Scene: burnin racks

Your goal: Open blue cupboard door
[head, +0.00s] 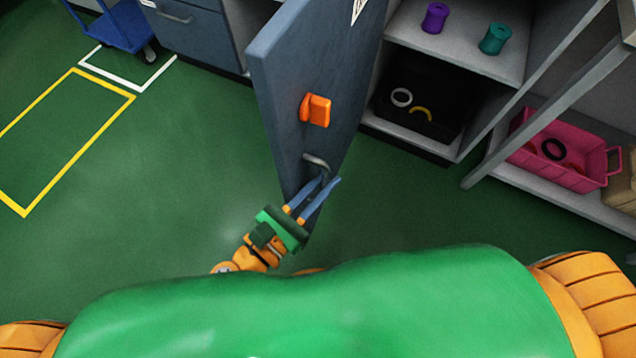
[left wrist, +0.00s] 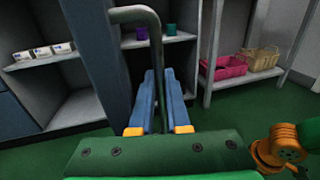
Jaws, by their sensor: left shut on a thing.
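The blue cupboard door (head: 285,75) stands swung out from the cupboard, its edge toward me, with the shelves showing to its right. An orange latch block (head: 316,110) sits on its face. Below it is a grey bent bar handle (head: 315,160); it looms large in the left wrist view (left wrist: 137,14). My left gripper (head: 322,190) is at the door's lower front, its blue fingers (left wrist: 160,95) shut on the handle. The exact contact is partly hidden. My right gripper is not in view.
Inside the cupboard are a purple spool (head: 435,18), a teal spool (head: 495,39) and a black bin (head: 425,105) with rings. A pink basket (head: 560,160) stands on a rack at right. A blue cart (head: 115,25) is far left. Green floor left of the door is clear.

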